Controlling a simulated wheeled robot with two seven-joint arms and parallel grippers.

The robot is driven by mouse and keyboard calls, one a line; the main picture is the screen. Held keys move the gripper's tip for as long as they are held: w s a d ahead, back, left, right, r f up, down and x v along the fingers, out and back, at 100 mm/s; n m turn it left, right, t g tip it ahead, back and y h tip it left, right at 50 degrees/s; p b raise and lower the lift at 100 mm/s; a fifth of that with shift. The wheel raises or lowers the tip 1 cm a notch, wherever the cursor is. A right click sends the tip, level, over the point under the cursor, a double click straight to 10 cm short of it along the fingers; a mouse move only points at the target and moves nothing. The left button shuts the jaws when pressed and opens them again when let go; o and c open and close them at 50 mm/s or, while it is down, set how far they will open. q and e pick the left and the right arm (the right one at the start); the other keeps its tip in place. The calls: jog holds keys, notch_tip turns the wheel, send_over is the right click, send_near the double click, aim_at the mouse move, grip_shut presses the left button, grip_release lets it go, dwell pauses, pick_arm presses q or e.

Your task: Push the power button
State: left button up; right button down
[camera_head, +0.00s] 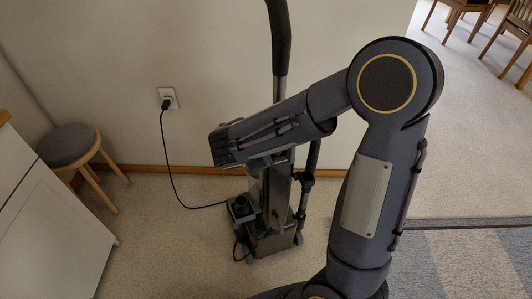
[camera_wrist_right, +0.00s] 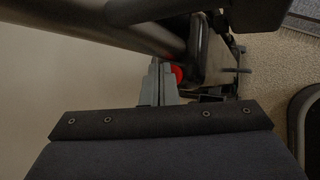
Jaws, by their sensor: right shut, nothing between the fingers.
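A dark upright vacuum cleaner (camera_head: 275,215) stands on the floor against the wall in the head view. In the right wrist view a round red button (camera_wrist_right: 177,74) shows on its dark body, partly covered by my fingers. My right gripper (camera_wrist_right: 157,72) is shut and empty, its grey fingertips right beside the red button in the picture. I cannot tell whether they touch it. In the head view my right arm crosses in front of the vacuum and hides its middle and the button. My left gripper is in neither view.
A black cord (camera_head: 172,170) runs from the wall outlet (camera_head: 169,97) to the vacuum. A round stool (camera_head: 68,145) and a white cabinet (camera_head: 50,225) stand at left. A patterned rug (camera_head: 455,260) lies at lower right, with open floor behind it.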

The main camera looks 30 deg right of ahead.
jog(key=shift+f, duration=0.15)
dwell(0.5)
jog(key=shift+r, duration=0.5)
jog(key=shift+r+p, duration=0.1)
jog(key=shift+p, duration=0.3)
notch_tip(320, 180, up, 6)
jog(key=p, duration=0.4)
jog(key=shift+p, duration=0.3)
